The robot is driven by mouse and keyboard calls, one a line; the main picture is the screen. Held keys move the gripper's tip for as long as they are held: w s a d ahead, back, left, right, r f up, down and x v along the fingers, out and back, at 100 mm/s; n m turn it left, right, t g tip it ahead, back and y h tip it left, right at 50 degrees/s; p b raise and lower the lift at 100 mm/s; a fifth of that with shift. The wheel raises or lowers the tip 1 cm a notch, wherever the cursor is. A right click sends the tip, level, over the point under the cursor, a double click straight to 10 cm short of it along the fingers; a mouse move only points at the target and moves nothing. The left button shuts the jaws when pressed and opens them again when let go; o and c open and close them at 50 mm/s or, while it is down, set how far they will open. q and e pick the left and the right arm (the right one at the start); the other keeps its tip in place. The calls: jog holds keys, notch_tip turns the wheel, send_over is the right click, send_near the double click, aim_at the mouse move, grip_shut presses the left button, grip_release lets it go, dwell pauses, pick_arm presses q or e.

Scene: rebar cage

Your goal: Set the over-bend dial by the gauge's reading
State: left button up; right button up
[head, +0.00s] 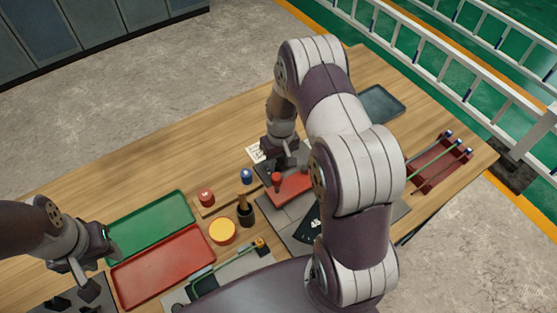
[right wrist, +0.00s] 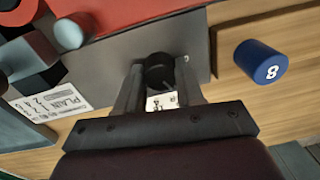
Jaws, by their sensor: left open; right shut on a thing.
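My right gripper (right wrist: 158,85) is shut on a black round dial (right wrist: 158,70) on a grey metal plate (right wrist: 110,65). One finger is on each side of the dial. A small white marked label (right wrist: 160,102) shows between the fingers; its marks are too small to read. In the head view my right gripper (head: 268,163) is at the far end of the bender with the red block (head: 295,188). A white card (right wrist: 60,100) with "PLAIN" and digits lies beside the plate. My left gripper (head: 88,284) is open and empty near the red tray. I cannot make out a gauge reading.
A blue cylinder (right wrist: 260,62) marked 8 stands near the dial. A red cylinder (head: 206,197), black cup (head: 245,214) and yellow disc (head: 222,232) stand mid-table. Green (head: 150,226) and red (head: 165,268) trays lie left. A rod rack (head: 440,168) stands right, a grey tray (head: 381,103) behind.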

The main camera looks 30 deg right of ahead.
aim_at(280, 161)
jog(key=shift+w+r, duration=0.15)
jog(key=shift+w, duration=0.05)
dwell(0.3)
jog(key=o, duration=1)
jog(key=shift+o, duration=0.2)
jog(key=shift+s, duration=0.15)
notch_tip(280, 161, up, 13)
jog(key=b, duration=0.2)
jog(key=shift+d, duration=0.3)
jog(key=shift+f, duration=0.2)
